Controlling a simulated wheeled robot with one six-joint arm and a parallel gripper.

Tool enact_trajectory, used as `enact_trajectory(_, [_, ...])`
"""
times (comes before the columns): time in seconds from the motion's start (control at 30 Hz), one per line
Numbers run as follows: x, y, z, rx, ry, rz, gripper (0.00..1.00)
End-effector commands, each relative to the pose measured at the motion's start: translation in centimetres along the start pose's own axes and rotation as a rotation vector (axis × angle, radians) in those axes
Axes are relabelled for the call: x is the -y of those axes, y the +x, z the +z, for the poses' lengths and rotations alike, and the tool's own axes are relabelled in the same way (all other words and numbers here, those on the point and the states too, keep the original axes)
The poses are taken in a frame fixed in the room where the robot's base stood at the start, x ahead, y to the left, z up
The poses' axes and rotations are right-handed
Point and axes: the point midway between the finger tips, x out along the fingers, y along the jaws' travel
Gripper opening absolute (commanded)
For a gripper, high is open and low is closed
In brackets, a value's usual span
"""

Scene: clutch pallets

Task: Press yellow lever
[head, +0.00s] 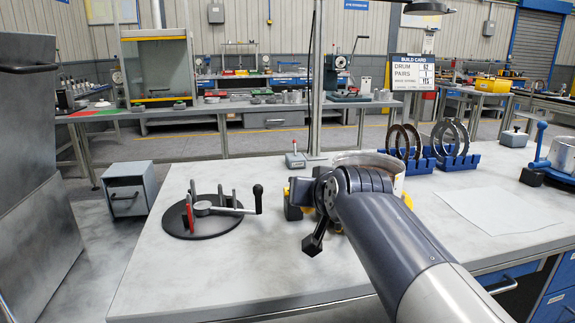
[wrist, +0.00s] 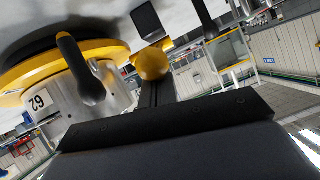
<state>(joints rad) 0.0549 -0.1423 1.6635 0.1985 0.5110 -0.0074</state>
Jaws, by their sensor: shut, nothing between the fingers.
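A metal drum (head: 372,158) stands in a yellow-based fixture, mostly hidden behind my arm in the head view. In the wrist view the drum (wrist: 55,108), marked 62, sits by a yellow ring (wrist: 30,88), with a black-handled lever (wrist: 80,65) in front. A yellow ball knob (wrist: 152,64), seemingly the yellow lever's end, shows just beyond my gripper; contact cannot be told. My gripper (head: 313,243) is shut and empty, pointing down at the fixture's front left. In the head view, yellow parts (head: 293,212) show beside it, but the lever is not clear.
A round black fixture (head: 203,222) with a black-knobbed handle stands to the left. Blue racks (head: 457,160) hold rings behind on the right. A small box with a red knob (head: 295,160) stands at the back. The table's front left (head: 180,278) is clear.

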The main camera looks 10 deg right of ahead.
Motion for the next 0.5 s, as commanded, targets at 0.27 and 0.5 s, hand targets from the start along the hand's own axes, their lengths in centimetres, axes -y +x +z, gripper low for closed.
enact_trajectory(0.27, [-0.5,0.6,2.1,-0.122,-0.005,-0.023,0.0])
enact_trajectory(0.5, [-0.6,0.6,2.8,-0.199,-0.009,-0.038,0.0])
